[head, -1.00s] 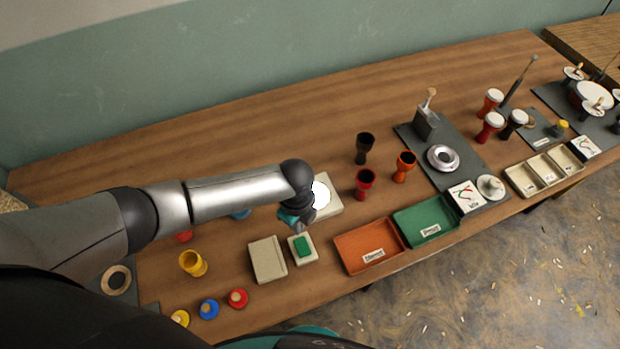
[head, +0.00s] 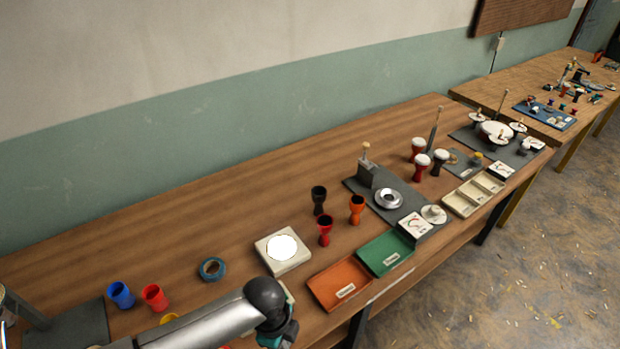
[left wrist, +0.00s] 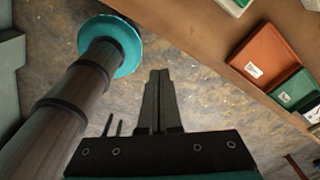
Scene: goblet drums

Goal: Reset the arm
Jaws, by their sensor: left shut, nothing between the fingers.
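My left arm comes in at the bottom of the head view, its wrist low at the table's front edge. The gripper's fingers are not clear there. In the left wrist view my left gripper (left wrist: 158,75) is shut and empty, its fingers together above the floor, away from the table. My right gripper does not show.
On the table stand an orange tray (head: 325,295), a green tray (head: 372,262), a pale block with a white disc (head: 298,263), dark, red and orange goblet drum bodies (head: 319,203), and blue and red cups (head: 121,297). The table's back left is clear.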

